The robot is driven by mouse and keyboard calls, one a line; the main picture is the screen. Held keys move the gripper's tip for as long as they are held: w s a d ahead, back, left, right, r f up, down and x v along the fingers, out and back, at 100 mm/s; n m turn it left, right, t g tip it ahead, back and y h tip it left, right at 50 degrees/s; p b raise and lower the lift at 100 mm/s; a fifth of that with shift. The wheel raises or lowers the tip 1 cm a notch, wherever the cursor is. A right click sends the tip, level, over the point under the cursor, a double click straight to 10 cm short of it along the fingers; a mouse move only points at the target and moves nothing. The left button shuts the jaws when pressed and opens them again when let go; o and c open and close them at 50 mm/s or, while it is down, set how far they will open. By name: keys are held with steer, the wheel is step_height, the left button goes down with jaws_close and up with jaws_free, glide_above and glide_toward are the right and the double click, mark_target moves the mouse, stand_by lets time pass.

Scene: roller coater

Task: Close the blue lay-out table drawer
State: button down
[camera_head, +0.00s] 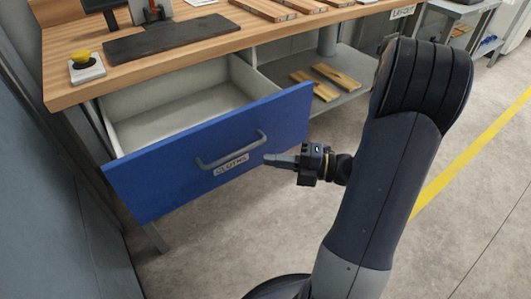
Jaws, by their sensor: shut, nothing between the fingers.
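The blue drawer front (165,173) of the lay-out table (175,72) stands pulled out. Its pale inside (180,110) shows and looks empty. A grey bar handle (231,152) is on the front, above a label (231,166) that seems to read "CLOTHS". My gripper (268,158) comes from the right with its fingers shut and nothing held. Its tips point left, close to the right end of the handle. I cannot tell whether they touch the drawer front.
On the wooden top are a dark mat (172,41), a yellow button on a pale box (86,67) and several wooden boards. A lower shelf (350,97) holds wood pieces (328,80). A grey panel (50,180) stands close at left. Floor (215,245) before the drawer is clear.

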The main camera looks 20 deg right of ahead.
mark_target(265, 149)
steer(key=shift+w+a+b, duration=0.2)
steer(key=shift+w, duration=0.45)
steer(key=shift+w+a+b, duration=0.2)
steer(key=shift+w+a, duration=0.05)
steer(key=shift+w, duration=0.45)
steer(key=shift+w+a+b, duration=0.2)
steer(key=shift+w, duration=0.45)
steer(key=shift+w, duration=0.1)
